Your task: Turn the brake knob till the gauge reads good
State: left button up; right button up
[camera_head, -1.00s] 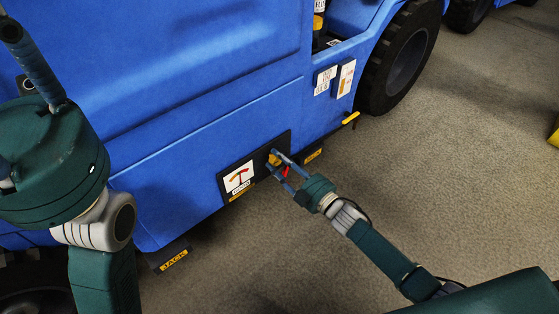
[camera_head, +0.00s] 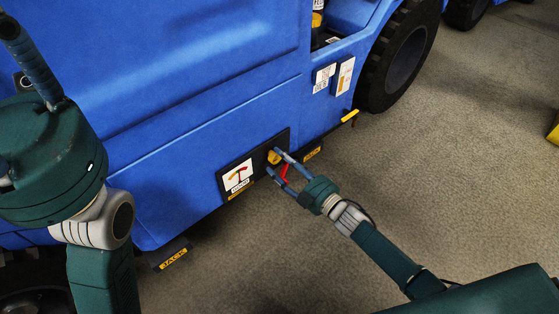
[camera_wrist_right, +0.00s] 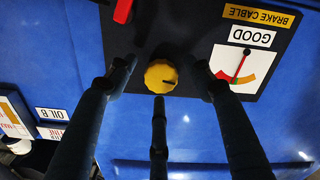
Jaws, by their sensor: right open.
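The yellow brake knob (camera_wrist_right: 160,75) with a dark mark sits on a black panel on the blue vehicle; it also shows in the head view (camera_head: 273,157). The white gauge (camera_wrist_right: 240,68) is beside it, upside down in the right wrist view, with a coloured arc and a thin needle. The label at the gauge reads GOOD (camera_wrist_right: 250,35). My right gripper (camera_head: 273,162) is open, its fingers spread around the knob and apart from its sides. In the head view the gauge (camera_head: 238,176) is unobstructed. My left gripper (camera_head: 30,60) is only partly visible at the left edge.
A red part (camera_head: 284,173) lies by my right fingers; a red part also shows on the panel in the wrist view (camera_wrist_right: 122,10). A BRAKE CABLE label (camera_wrist_right: 262,15) is beside the gauge. JACK plates (camera_head: 173,258) jut out low.

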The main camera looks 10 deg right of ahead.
jog(key=v, duration=1)
jog(key=shift+s+d, duration=0.15)
jog(key=shift+s, duration=0.15)
